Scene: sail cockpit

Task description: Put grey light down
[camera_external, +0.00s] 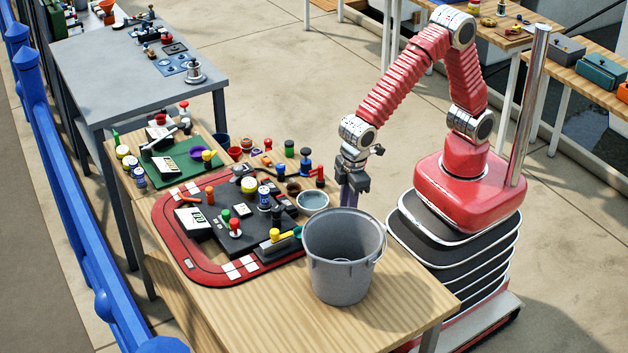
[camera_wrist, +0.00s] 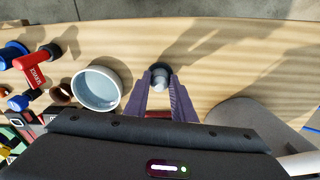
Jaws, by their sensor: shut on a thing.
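The grey light (camera_wrist: 160,77) shows in the wrist view as a small piece with a pale grey front and a dark round part behind it. It sits between the tips of my gripper (camera_wrist: 159,86), whose purple fingers are shut on it. In the external view my gripper (camera_external: 349,197) points down over the right edge of the wooden table, just behind the grey bucket. The bucket hides the fingertips and the light there. I cannot tell whether the light touches the table.
The grey bucket (camera_external: 342,262) stands close in front of my gripper. A grey bowl (camera_wrist: 97,87) is just left of the fingers. A red track board (camera_external: 169,229) with crowded controls fills the table's left. The wooden table's front (camera_external: 237,303) is bare.

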